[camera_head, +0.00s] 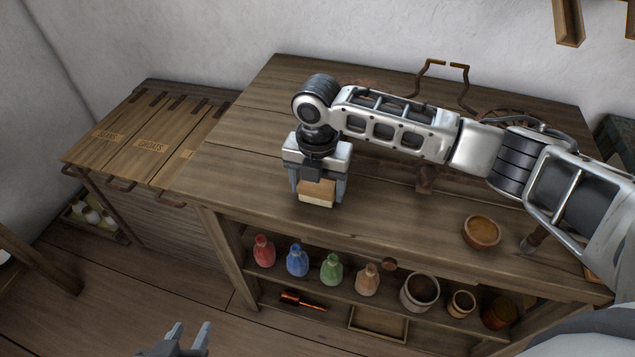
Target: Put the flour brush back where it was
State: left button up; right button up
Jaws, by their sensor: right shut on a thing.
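The flour brush (316,193), a tan wooden block with a pale cream lower edge, is between the fingers of my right gripper (318,186). That gripper points down and is shut on the brush over the left front part of the wooden table (250,155). I cannot tell whether the brush touches the tabletop. My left gripper (187,336) is at the bottom edge of the view, with its fingers apart and nothing between them. It is low in front of the table, away from the brush.
A small bowl (481,232) stands on the table's right front. My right arm hides much of the tabletop behind. The shelf below holds red (263,251), blue (297,261), green (331,269) and tan (367,279) bottles and several pots. A lidded chest (150,140) stands left.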

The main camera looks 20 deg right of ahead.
jog(key=shift+f, duration=0.15)
jog(key=o, duration=0.9)
notch_tip(320, 180, up, 12)
jog(key=shift+r, duration=0.2)
